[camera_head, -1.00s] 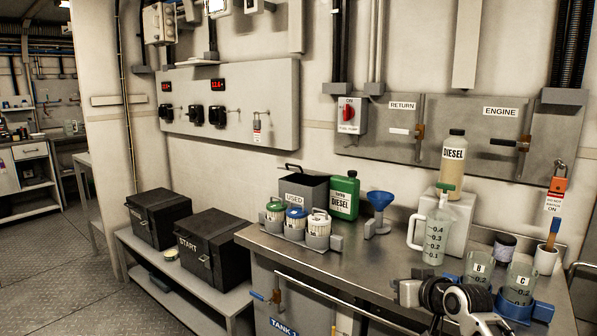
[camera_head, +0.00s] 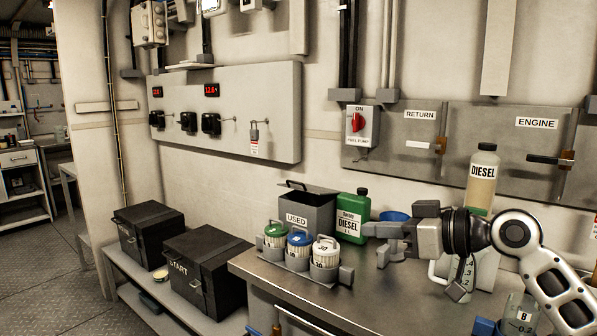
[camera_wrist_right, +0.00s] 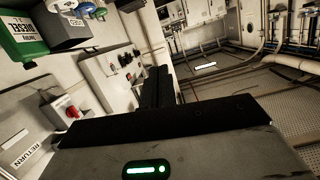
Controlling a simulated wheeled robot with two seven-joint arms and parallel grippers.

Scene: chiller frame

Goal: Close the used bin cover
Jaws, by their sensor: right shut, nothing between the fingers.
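The used bin (camera_head: 304,217) is a dark grey box labelled USED on the steel counter. Its dark cover (camera_head: 297,186), with a black handle, shows at the top back edge and looks raised, though its exact angle is hard to tell. The bin also shows upside down at the upper left of the right wrist view (camera_wrist_right: 68,32). My right gripper (camera_head: 377,240) is shut and empty, to the right of the bin and apart from it, in front of the green diesel can. My left gripper is out of view.
Several filter jars (camera_head: 299,250) stand in a grey holder in front of the bin. The green diesel can (camera_head: 352,215) stands close on its right. A blue funnel (camera_head: 396,216) is partly hidden behind my right arm. Black boxes (camera_head: 208,268) sit on a lower bench at left.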

